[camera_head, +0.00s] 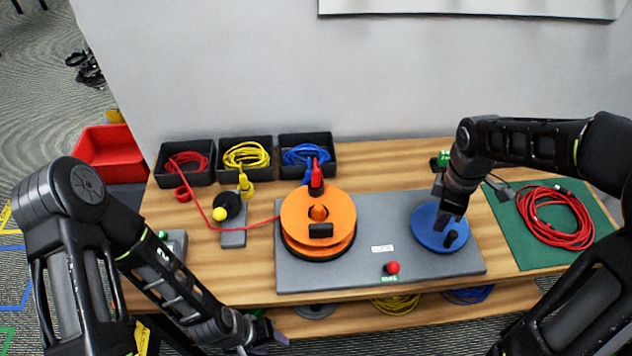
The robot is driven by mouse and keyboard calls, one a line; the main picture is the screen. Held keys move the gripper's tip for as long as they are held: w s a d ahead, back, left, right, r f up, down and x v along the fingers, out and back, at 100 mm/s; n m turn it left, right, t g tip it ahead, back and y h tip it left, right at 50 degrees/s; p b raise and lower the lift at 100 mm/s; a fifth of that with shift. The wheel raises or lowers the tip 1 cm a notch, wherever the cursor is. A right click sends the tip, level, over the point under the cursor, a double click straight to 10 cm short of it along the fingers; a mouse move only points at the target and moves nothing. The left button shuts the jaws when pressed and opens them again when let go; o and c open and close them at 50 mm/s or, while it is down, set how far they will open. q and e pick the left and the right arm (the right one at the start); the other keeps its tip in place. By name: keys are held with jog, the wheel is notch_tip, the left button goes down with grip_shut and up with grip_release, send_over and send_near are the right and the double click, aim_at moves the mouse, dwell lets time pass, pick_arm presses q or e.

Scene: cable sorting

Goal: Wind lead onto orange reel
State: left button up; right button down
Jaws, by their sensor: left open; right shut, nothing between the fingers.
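The orange reel (338,208) stands on a grey board (340,280), with a black block on its top face. A thin red lead (257,222) runs from the black trays at the left, past a post with a yellow ball (218,214), to the reel's left side. A red plug-like piece (316,178) shows at the reel's back edge. My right gripper (449,220) is shut and empty above a blue disc (426,233) with a black knob (450,239); contact cannot be told. My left gripper (265,335) is open at the table's front edge, away from the reel.
Black trays at the back hold red (186,163), yellow (246,155) and blue cables (305,154). A coiled red cable (555,218) lies on a green mat (525,255) at the right. A red button (392,267) sits at the board's front. A red bin (103,150) stands left.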

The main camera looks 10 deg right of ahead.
aim_at(431, 241)
jog(key=shift+f+b, duration=1.7)
jog(key=shift+f, duration=0.85)
